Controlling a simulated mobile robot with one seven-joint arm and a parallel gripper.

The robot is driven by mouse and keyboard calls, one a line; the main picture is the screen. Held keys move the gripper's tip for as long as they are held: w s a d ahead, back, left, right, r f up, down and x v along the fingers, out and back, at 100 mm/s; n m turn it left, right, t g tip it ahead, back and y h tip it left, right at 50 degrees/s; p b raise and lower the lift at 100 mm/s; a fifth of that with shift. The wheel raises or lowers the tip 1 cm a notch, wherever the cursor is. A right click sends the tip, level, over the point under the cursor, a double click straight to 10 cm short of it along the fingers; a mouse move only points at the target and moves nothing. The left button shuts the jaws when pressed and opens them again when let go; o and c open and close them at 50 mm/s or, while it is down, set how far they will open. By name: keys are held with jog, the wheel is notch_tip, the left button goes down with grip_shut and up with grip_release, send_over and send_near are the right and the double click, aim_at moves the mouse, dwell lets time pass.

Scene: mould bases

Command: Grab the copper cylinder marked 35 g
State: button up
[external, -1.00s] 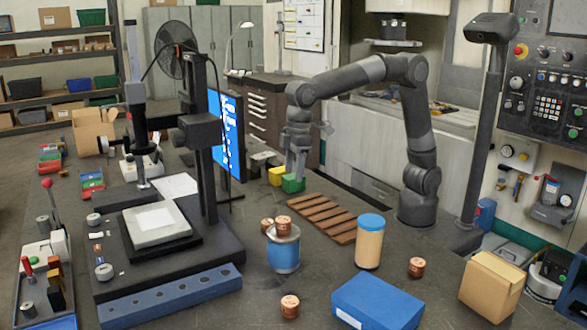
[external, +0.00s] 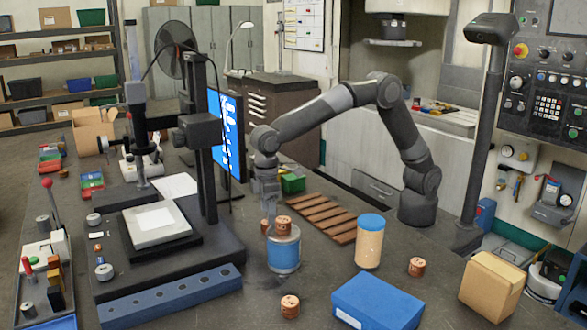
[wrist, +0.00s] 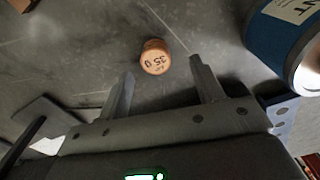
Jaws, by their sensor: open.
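The copper cylinder marked 35 g (wrist: 154,57) stands on the dark bench in the wrist view, its marking facing my camera. It sits just beyond the fingertips of my open, empty gripper (wrist: 165,80), roughly between their lines. In the external view my gripper (external: 267,207) points down behind the blue can, and a copper cylinder (external: 265,225) shows partly beneath it. The fingertips are hard to make out there. Other copper cylinders are on top of the can (external: 283,223), at the front of the bench (external: 290,306) and at the right (external: 416,267); their marks are unreadable.
The blue can (external: 284,254) is close beside my gripper and also shows in the wrist view (wrist: 272,40). The black stand (external: 207,140) rises to the left. A wooden slatted rack (external: 322,218), a tan jar (external: 369,246) and a blue box (external: 377,304) lie to the right.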

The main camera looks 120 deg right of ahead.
aim_at(268, 227)
jog(key=f, duration=0.4)
jog(key=shift+d+f, duration=0.3)
jog(key=shift+f, duration=0.1)
jog(key=c, duration=1.3)
jog(key=shift+r, duration=0.15)
